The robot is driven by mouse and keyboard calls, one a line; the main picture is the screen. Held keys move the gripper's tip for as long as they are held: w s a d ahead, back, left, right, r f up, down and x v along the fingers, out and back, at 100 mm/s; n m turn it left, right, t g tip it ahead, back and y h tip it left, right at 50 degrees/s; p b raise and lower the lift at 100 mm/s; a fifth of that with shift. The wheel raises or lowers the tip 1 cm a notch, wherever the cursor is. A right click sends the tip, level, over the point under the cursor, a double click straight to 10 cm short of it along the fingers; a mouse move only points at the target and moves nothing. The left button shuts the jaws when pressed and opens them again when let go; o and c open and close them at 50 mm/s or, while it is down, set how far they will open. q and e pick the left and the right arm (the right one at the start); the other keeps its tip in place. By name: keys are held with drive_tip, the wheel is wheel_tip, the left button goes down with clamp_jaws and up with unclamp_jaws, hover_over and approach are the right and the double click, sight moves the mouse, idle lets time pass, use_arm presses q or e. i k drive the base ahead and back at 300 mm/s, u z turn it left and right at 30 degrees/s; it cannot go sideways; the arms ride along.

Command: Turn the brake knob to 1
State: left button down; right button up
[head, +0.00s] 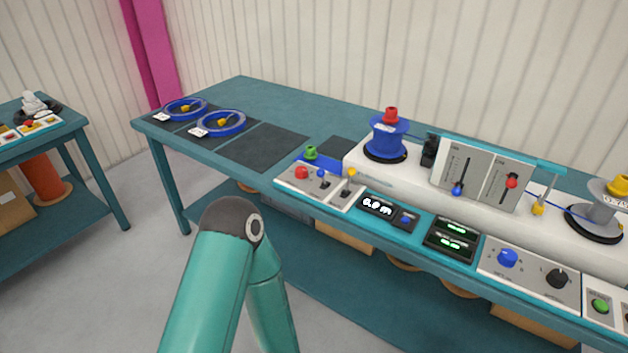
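A control panel (528,272) on the front edge of the bench carries a blue knob (508,258) and, to its right, a black knob (557,278). The printed marks around both knobs are too small to read, so I cannot tell which is the brake knob or where its pointer stands. My arm comes up from the bottom, left of the middle, with its dark elbow joint in front of the bench. Neither gripper is in view. Nothing touches the knobs.
The teal bench (290,112) also bears a blue spool (388,138), a grey spool (598,214), an upright panel with two sliders (484,175), displays (451,239) and a switch panel (318,185). Blue cable rings (221,123) lie at its left end. Floor (110,270) is clear at left.

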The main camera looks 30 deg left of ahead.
sight(301, 171)
drive_tip(key=z, duration=1.7)
drive_tip(key=i, duration=0.1)
drive_tip(key=u, duration=3.3)
drive_tip(key=i, duration=1.25)
